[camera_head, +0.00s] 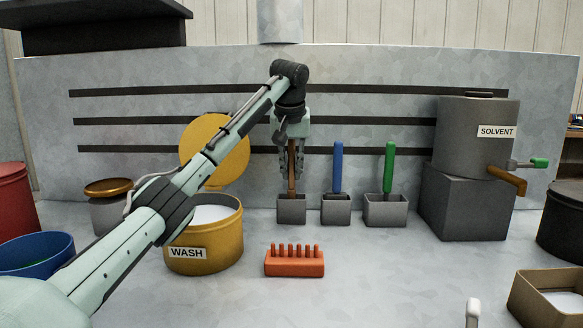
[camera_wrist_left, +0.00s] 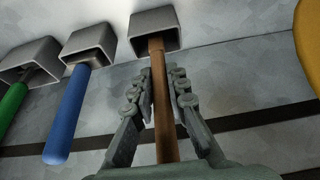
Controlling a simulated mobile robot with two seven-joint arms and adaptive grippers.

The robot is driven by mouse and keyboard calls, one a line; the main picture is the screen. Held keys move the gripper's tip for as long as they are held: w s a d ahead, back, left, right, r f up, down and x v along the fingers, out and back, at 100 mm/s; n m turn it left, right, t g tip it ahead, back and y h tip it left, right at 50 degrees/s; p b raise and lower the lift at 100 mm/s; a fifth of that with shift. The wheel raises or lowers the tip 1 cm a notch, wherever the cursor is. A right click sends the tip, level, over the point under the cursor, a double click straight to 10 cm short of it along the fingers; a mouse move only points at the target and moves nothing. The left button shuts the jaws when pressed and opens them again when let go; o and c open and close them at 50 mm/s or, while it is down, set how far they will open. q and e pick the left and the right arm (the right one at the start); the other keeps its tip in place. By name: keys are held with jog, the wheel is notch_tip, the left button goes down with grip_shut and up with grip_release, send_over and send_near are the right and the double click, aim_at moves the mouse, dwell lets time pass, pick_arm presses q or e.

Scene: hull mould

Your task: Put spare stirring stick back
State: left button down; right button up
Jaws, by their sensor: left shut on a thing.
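My left gripper (camera_head: 291,175) points down and is shut on a brown stirring stick (camera_head: 292,182). The stick is about upright over the leftmost of three small grey holders (camera_head: 291,212). In the left wrist view, the stick (camera_wrist_left: 163,100) runs between the fingers (camera_wrist_left: 165,85) to the mouth of that holder (camera_wrist_left: 153,22), and its tip is hidden there. I cannot tell how deep it sits. A blue stick (camera_head: 338,165) stands in the middle holder (camera_head: 336,212) and a green stick (camera_head: 389,165) in the right holder (camera_head: 385,212). My right gripper is not in view.
A yellow WASH bucket (camera_head: 204,255) stands under my left arm. An orange pegged block (camera_head: 294,264) lies in front of the holders. The grey SOLVENT container (camera_head: 470,140) with a tap is at right. An open brown box (camera_head: 550,305) is front right.

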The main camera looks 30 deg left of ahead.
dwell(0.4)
pick_arm(q)
jog(key=shift+p, duration=0.5)
jog(key=shift+f, duration=0.6)
jog(key=c, duration=1.4)
grip_release()
